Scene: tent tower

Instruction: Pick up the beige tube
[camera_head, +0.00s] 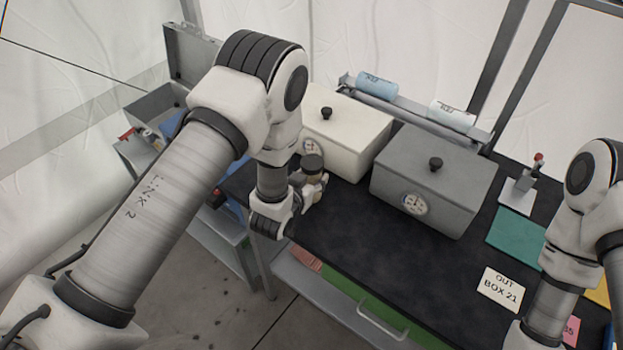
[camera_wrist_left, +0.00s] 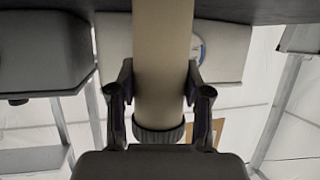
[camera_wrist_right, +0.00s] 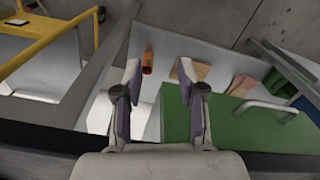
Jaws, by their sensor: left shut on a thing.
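The beige tube (camera_wrist_left: 162,60) has a dark ribbed cap. In the left wrist view it stands between the two fingers of my left gripper (camera_wrist_left: 161,90), which press on its sides. In the head view the tube's dark cap (camera_head: 312,162) and a little of its body show at the black worktop's left end, in front of the white box. My left gripper (camera_head: 310,190) is partly hidden there by its own wrist. I cannot tell whether the tube's base touches the worktop. My right gripper (camera_wrist_right: 159,75) is open and empty.
A white box (camera_head: 345,135) and a grey box (camera_head: 433,180) with knobs and dials stand on the black worktop (camera_head: 380,240). Blue (camera_head: 377,86) and white (camera_head: 452,116) rolls lie behind. A sign (camera_head: 500,289) reads "OUT BOX 21". The front middle of the worktop is clear.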

